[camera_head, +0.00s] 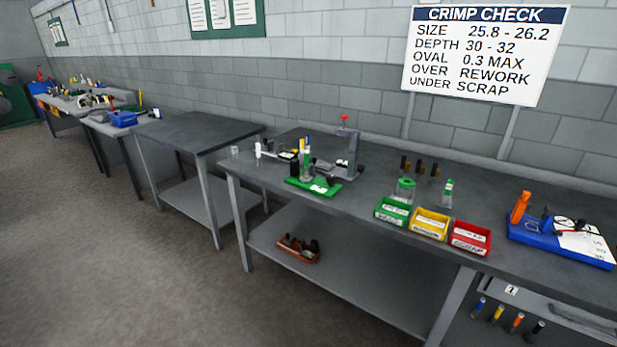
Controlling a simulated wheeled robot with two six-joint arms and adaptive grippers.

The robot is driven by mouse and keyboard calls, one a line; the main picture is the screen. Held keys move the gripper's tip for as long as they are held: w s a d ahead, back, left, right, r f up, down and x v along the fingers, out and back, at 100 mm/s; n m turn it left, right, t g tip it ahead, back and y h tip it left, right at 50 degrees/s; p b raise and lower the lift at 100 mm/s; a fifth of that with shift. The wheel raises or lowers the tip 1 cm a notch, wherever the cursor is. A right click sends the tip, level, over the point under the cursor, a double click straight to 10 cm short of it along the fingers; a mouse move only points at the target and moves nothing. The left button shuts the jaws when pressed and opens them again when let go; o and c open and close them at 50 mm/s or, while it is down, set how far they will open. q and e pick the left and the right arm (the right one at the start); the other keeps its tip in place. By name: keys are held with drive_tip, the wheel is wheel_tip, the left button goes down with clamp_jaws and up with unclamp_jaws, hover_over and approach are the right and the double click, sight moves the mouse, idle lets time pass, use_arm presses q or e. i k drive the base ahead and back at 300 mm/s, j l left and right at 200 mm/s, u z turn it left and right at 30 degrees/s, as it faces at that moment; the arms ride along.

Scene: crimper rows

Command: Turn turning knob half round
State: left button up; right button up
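No part clearly readable as the turning knob can be picked out at this distance. A grey upright press-like stand (347,155) on the near bench has a small red top (344,118). A green base fixture (313,186) stands in front of it with small black and white parts on it. A blue board (560,240) at the right carries an orange upright piece (520,207), a dial-like white plate (582,243) and small fittings too small to tell. Neither of my grippers is in view.
The near grey bench (370,205) holds green (392,212), yellow (429,224) and red (469,238) bins. An emptier bench (190,132) stands to the left. A crimp-check sign (480,55) stands behind. The floor at front left is clear.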

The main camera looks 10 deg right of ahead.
sight(330, 179)
drive_tip(key=i+l, duration=0.45)
drive_tip(key=i+l+u, duration=0.7)
drive_tip(key=k+l, duration=0.05)
drive_tip(key=k, duration=0.05)
